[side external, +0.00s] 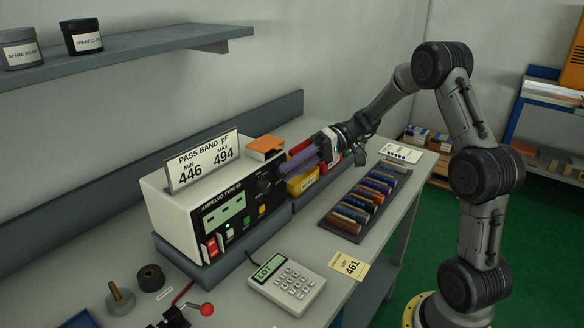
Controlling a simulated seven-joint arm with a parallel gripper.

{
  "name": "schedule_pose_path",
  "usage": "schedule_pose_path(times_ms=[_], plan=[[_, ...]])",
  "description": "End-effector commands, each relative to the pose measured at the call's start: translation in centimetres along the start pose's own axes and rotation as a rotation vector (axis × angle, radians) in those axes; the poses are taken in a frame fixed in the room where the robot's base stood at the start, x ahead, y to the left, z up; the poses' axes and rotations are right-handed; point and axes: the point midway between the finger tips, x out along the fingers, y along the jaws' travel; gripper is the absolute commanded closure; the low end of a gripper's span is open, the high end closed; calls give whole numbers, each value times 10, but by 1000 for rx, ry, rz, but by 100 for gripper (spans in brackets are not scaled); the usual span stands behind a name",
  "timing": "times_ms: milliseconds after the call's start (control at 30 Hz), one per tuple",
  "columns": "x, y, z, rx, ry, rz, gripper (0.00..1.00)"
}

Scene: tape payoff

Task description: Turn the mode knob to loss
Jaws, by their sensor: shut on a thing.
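The white and black tester (205,222), marked AMPELVO TYPE 92, stands on a grey plinth on the bench. Its dark round mode knob (264,186) is at the right of the black front panel. The knob's pointer and mode lettering are too small to read. The green display (225,212) shows dashes.
A pass band sign (203,160) stands on the tester. Yellow (302,182) and other bins stand close under my gripper. A dark tray (345,226) of coloured strips, a keypad (287,286) and a lot card (347,265) lie in front.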

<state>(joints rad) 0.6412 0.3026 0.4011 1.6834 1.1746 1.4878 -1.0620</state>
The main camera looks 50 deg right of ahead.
Motion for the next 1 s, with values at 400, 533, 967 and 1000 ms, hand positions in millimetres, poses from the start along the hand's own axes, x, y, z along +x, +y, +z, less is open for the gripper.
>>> schedule_pose_path(times_ms=[400, 533, 967, 1000], plan=[[0, 0, 0, 12, 2, -38, 100], [0, 0, 0, 12, 2, -38, 100], [0, 0, 0, 14, 2, -35, 42], [0, 0, 0, 14, 2, -35, 42]])
